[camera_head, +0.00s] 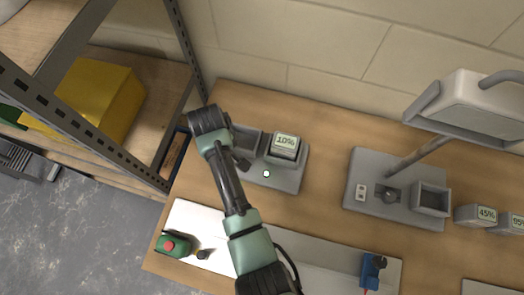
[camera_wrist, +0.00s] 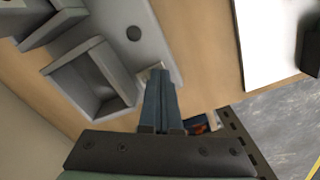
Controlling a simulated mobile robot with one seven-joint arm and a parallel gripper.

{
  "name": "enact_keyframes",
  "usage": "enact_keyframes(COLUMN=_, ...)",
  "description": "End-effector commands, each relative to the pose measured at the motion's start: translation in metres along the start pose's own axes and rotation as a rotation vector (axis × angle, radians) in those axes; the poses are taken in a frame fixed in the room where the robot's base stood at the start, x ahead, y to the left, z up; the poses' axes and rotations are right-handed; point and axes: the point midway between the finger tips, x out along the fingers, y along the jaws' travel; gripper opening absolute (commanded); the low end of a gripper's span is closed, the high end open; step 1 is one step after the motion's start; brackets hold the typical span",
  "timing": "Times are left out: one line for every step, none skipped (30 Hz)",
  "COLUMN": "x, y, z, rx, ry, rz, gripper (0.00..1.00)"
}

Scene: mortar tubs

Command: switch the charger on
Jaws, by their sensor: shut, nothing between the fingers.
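The grey charger (camera_head: 276,178) sits on the wooden bench at centre-left in the head view. A battery reading 10% (camera_head: 285,145) stands in its right bay; its left bay looks empty. In the wrist view the charger body (camera_wrist: 110,18) shows an open bay and a dark round spot. My gripper (camera_wrist: 158,74) is shut and empty, its fingertips over a small pale switch plate (camera_wrist: 146,74) at the charger's edge. The fingers hide most of this plate, so I cannot tell contact or switch position. In the head view my arm hides the charger's left end.
A lamp (camera_head: 478,100) rises from a second grey base (camera_head: 365,212) to the right. Batteries (camera_head: 482,215) stand beyond it. A green-and-red tool (camera_head: 174,245) and a blue tool (camera_head: 372,270) lie in front. Shelving with a yellow box (camera_head: 100,100) stands left.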

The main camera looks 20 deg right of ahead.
Motion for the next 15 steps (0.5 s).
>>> enact_keyframes(x=0.0, y=-0.001, z=0.001, rx=0.0, ry=-0.004, rz=-0.002, gripper=0.0)
enact_keyframes(x=-0.002, y=-0.001, z=0.001, rx=0.0, ry=-0.004, rz=-0.002, gripper=0.0)
enact_keyframes(x=-0.004, y=-0.001, z=0.002, rx=0.0, ry=-0.004, rz=-0.002, gripper=0.0)
enact_keyframes(x=-0.007, y=-0.001, z=0.001, rx=0.0, ry=-0.004, rz=-0.002, gripper=0.0)
enact_keyframes(x=-0.009, y=-0.001, z=0.001, rx=0.0, ry=-0.004, rz=-0.002, gripper=0.0)
enact_keyframes(x=-0.013, y=-0.001, z=0.001, rx=0.0, ry=-0.004, rz=-0.002, gripper=0.0)
enact_keyframes(x=-0.015, y=-0.001, z=0.001, rx=0.0, ry=-0.004, rz=-0.002, gripper=0.0)
enact_keyframes(x=-0.018, y=-0.001, z=0.001, rx=0.0, ry=-0.004, rz=-0.002, gripper=0.0)
enact_keyframes(x=-0.021, y=-0.001, z=0.001, rx=0.0, ry=-0.004, rz=-0.002, gripper=0.0)
enact_keyframes(x=-0.024, y=-0.001, z=0.001, rx=0.0, ry=-0.004, rz=-0.002, gripper=0.0)
enact_keyframes(x=-0.026, y=-0.001, z=0.001, rx=0.0, ry=-0.004, rz=-0.002, gripper=0.0)
enact_keyframes(x=-0.029, y=-0.001, z=0.001, rx=0.0, ry=-0.004, rz=-0.002, gripper=0.0)
enact_keyframes(x=-0.031, y=-0.001, z=0.001, rx=0.0, ry=-0.003, rz=-0.002, gripper=0.0)
enact_keyframes(x=-0.034, y=-0.001, z=0.001, rx=0.0, ry=-0.003, rz=-0.002, gripper=0.0)
enact_keyframes(x=-0.037, y=-0.001, z=0.001, rx=0.0, ry=-0.003, rz=-0.002, gripper=0.0)
